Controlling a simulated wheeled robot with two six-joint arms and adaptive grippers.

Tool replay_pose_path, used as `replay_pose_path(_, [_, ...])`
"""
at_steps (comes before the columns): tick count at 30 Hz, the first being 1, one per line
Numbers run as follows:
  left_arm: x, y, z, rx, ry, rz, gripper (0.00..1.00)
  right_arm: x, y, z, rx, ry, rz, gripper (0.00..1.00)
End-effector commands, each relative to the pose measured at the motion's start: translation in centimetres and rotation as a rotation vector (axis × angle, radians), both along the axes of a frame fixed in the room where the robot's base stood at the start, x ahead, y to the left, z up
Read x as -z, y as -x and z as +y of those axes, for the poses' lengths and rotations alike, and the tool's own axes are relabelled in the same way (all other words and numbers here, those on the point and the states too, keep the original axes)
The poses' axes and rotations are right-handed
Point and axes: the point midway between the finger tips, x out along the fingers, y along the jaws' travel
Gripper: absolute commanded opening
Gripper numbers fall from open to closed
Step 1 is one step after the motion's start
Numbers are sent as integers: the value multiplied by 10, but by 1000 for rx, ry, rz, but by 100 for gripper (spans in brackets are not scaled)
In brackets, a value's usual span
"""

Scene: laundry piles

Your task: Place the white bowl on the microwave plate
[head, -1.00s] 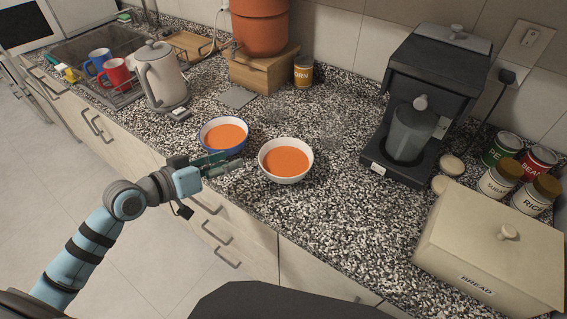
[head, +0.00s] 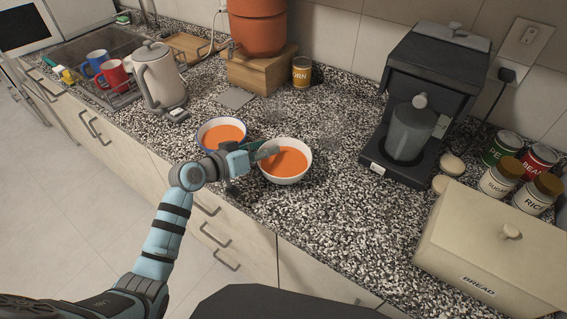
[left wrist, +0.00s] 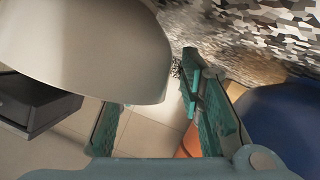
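The white bowl (head: 285,176), filled with orange soup, stands upright on the speckled counter. It fills the upper left of the left wrist view (left wrist: 85,45). My left gripper (head: 266,152) is at the bowl's left rim, between it and the blue-rimmed bowl. In the left wrist view its two green fingers (left wrist: 152,88) are spread apart, with the white bowl's wall by the left finger and partly between them. Whether they touch it I cannot tell. A microwave (head: 20,27) shows partly at the far upper left; its plate is not visible. My right gripper is out of view.
The blue bowl (head: 221,133), also with orange soup, stands close on the left and shows in the wrist view (left wrist: 285,122). A kettle (head: 160,77), dish rack with mugs, coffee machine (head: 420,105) and bread box (head: 490,250) stand around. The counter front right of the bowls is clear.

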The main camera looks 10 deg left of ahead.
Motion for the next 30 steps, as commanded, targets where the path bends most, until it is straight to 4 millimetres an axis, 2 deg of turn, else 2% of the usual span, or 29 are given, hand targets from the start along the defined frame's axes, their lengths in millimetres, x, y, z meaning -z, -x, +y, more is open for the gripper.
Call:
replay_pose_path(1, [0,0,0,0,0,0,22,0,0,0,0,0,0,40])
replay_pose_path(5, [0,0,0,0,0,0,1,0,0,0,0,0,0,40])
replay_pose_path(20, [-4,0,0,0,1,-2,0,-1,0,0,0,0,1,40])
replay_pose_path(23, [-13,0,0,0,2,-3,0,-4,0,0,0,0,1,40])
replay_pose_path(26, [-31,0,0,0,1,-6,0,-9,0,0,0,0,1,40])
replay_pose_path(30, [-75,-1,0,0,0,-10,0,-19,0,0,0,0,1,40])
